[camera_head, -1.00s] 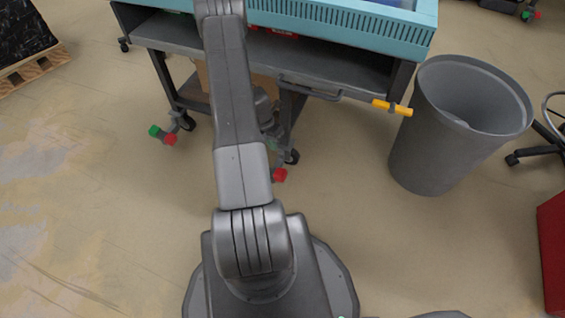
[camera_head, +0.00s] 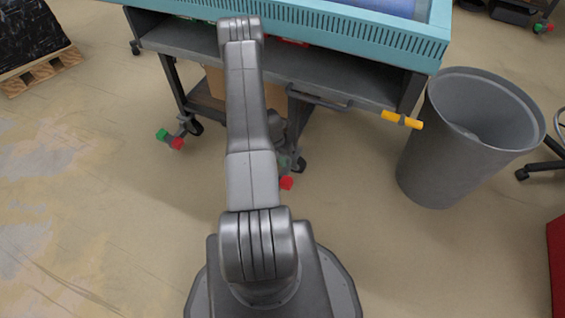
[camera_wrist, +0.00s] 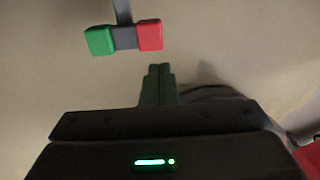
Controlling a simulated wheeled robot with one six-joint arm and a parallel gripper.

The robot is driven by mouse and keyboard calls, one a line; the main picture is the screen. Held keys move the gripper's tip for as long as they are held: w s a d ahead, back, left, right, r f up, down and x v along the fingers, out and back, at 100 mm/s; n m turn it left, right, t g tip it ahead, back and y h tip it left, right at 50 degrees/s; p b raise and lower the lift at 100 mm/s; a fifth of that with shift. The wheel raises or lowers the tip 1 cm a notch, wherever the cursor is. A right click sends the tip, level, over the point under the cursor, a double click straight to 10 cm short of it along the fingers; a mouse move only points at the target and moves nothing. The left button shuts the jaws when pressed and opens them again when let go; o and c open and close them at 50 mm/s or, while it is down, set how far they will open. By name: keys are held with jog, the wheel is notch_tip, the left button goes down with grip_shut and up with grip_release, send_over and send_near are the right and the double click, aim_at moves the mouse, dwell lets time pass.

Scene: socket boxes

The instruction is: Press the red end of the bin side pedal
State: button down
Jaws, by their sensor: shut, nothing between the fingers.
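The bin side pedal is a small bar with a green end (camera_wrist: 100,40) on the left and a red end (camera_wrist: 149,35) on the right in the wrist view. Its red end also shows in the head view (camera_head: 286,183), beside my arm, which hides its green end. My gripper (camera_wrist: 160,70) is shut and empty. In the wrist view its fingertips lie just below the red end, with a small gap in the picture; I cannot tell the height difference. In the head view my gripper is hidden behind my arm. The grey bin (camera_head: 420,165) stands to the right.
A wheeled workbench with a teal top edge (camera_head: 350,35) stands ahead, with a yellow-ended handle (camera_head: 390,116) at its right side. Another pedal (camera_head: 170,139) with green and red ends is at the left caster. A red object (camera_head: 556,260) is at the right edge.

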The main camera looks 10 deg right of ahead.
aim_at(289, 181)
jog(key=b+x, duration=0.3)
jog(key=x, duration=0.7)
jog(key=shift+f, duration=0.35)
